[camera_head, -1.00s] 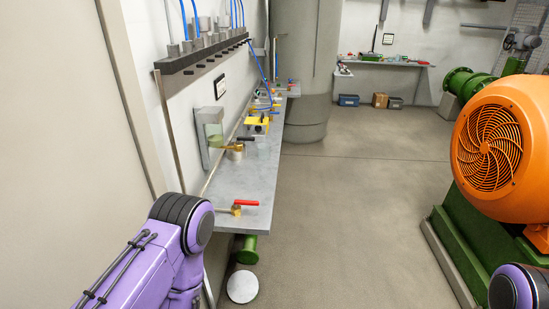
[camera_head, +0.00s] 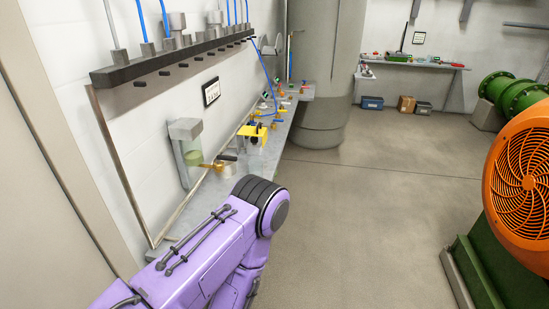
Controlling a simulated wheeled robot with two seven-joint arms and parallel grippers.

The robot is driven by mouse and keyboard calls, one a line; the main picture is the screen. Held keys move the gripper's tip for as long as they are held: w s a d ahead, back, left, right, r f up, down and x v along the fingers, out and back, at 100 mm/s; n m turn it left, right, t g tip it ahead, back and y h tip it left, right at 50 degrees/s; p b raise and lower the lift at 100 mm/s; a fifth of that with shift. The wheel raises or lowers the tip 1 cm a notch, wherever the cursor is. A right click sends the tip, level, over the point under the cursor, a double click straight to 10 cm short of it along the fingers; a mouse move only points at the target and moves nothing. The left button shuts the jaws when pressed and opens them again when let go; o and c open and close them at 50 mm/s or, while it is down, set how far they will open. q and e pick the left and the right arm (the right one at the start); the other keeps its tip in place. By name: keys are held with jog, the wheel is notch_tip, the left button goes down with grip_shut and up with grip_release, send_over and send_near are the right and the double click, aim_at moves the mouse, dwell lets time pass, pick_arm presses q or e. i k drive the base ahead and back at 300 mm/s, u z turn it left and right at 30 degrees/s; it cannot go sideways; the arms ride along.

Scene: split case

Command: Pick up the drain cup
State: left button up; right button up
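I cannot tell for sure which item is the drain cup. A small metal cup-like item (camera_head: 229,167) sits on the grey wall bench (camera_head: 199,222), partly behind my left arm. My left arm reaches in from the lower left and covers the near part of the bench. Neither gripper is in view.
Farther along the bench stands a yellow item (camera_head: 252,133) among small tools. A black rail (camera_head: 175,60) with blue hoses runs along the wall above. An orange motor (camera_head: 522,185) stands at right. The floor between is clear.

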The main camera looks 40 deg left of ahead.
aim_at(256, 169)
jog(key=i, duration=2.65)
jog(key=u, duration=0.9)
